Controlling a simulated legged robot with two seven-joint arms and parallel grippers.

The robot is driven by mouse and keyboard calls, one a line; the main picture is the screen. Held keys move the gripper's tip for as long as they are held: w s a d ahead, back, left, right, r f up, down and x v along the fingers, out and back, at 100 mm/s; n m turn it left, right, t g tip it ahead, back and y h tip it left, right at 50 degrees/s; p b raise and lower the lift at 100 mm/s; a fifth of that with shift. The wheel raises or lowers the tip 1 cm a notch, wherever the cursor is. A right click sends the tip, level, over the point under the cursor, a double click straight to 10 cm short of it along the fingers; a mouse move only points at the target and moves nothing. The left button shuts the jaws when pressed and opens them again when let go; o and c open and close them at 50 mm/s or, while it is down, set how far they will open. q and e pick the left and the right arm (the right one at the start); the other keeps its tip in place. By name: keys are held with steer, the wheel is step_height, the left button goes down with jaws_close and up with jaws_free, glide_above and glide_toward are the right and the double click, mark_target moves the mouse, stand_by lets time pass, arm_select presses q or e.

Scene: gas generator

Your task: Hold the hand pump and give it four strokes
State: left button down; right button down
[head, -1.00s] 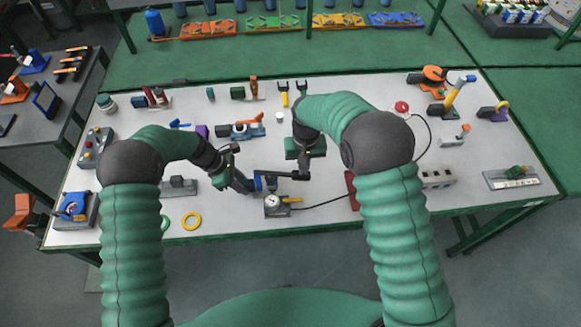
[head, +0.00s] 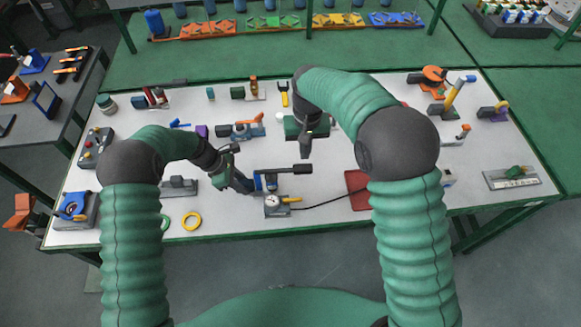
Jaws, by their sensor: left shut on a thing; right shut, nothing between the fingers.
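The hand pump (head: 268,183) has a blue body and a long black lever (head: 290,170) that points right and lies nearly level. It stands on the table behind a small gauge unit (head: 272,204). My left gripper (head: 249,187) is shut on the pump's left side; the exact contact is hard to see. My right gripper (head: 305,151) is shut and empty. In the picture it is just above the lever's right end, with a small gap between them.
The grey table (head: 350,155) holds tools along its back. My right arm hides some items.

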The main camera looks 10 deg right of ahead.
arm_select(q)
steer(key=c, duration=1.1)
jaws_free()
steer(key=shift+f, duration=0.1)
arm_select(e)
steer(key=shift+w, duration=0.1)
